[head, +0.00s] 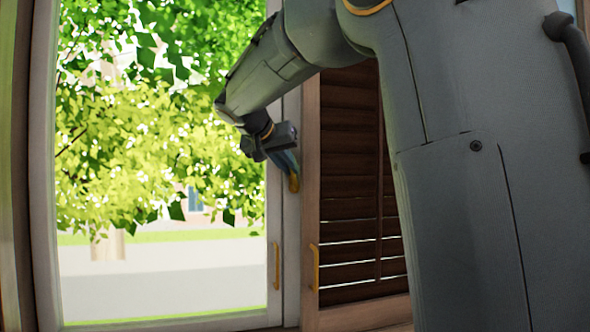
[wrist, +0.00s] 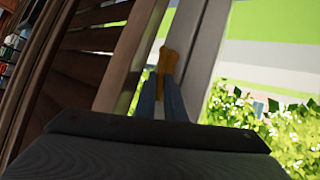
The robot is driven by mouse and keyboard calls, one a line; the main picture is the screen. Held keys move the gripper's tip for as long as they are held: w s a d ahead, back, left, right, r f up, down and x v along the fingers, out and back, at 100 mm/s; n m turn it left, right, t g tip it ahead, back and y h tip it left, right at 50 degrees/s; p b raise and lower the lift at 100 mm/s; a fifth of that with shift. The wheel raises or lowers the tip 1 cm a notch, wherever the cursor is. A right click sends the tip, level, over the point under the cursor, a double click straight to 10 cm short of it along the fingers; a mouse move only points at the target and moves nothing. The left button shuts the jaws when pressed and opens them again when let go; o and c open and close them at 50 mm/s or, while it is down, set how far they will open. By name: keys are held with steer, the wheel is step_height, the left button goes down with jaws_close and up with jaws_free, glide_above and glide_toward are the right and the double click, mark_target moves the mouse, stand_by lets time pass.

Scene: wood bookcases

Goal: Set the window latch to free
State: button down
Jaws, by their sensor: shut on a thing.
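The window latch (head: 294,182) is a small brass-coloured lever on the pale upright frame between the glass and the brown shutter. In the head view only its lower tip shows, below my fingers; the rest is hidden behind them. My gripper (head: 286,164) is shut on the latch, with its blue fingers on either side of the lever. In the wrist view the latch (wrist: 171,58) sticks out beyond the fingertips of my gripper (wrist: 161,92). The window (head: 160,230) looks closed, though I cannot be sure.
A brass pull handle (head: 276,265) is lower on the window frame. Another brass handle (head: 314,267) is on the brown louvred shutter (head: 350,185) to the right. Trees and a pale wall show through the glass. My arm covers much of the right side.

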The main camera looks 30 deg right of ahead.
steer(key=c, duration=1.8)
jaws_free()
